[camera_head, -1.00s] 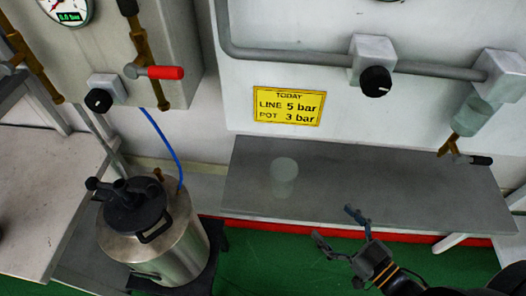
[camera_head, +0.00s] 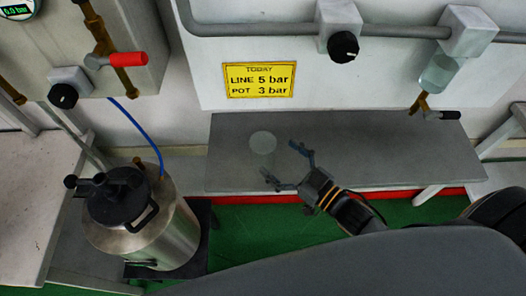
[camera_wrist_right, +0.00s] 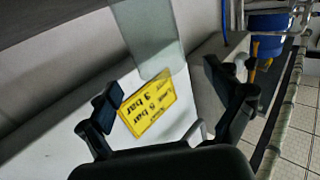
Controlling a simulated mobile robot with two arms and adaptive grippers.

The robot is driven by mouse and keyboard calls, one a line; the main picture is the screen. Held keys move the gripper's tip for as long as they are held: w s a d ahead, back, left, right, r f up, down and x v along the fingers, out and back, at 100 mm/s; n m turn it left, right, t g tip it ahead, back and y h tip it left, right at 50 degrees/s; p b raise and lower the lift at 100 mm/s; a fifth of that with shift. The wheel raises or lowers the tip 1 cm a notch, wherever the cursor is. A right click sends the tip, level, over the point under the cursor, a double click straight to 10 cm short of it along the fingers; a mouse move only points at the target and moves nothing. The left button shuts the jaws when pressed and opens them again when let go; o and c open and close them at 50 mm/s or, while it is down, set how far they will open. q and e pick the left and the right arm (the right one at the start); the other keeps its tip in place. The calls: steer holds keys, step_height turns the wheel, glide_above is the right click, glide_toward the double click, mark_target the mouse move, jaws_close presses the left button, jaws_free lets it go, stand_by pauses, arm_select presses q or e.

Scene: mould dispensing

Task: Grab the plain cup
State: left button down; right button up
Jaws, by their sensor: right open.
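The plain cup (camera_head: 263,143) is pale and see-through, and stands upright on the grey shelf (camera_head: 400,150), toward its left end. My right gripper (camera_head: 279,161) is open and empty just right of and in front of the cup, its fingers pointing toward it. In the right wrist view the see-through cup (camera_wrist_right: 147,38) shows at the top, ahead of the open right gripper (camera_wrist_right: 166,86). The fingers are not closed around it. I cannot tell the exact gap. My left gripper is not in view.
A steel pot (camera_head: 160,230) with a black lid stands left of the shelf, with a blue hose (camera_head: 138,125) running up from it. A yellow sign (camera_head: 259,80) is on the wall behind. A valve (camera_head: 425,108) hangs above the shelf's right part, which is clear.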

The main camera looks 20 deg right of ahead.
mark_target(273, 153)
steer(key=p+x, duration=0.1)
steer(key=x, duration=0.3)
steer(key=shift+w+a+f, duration=0.1)
steer(key=shift+w, duration=0.1)
steer(key=c, duration=1.1)
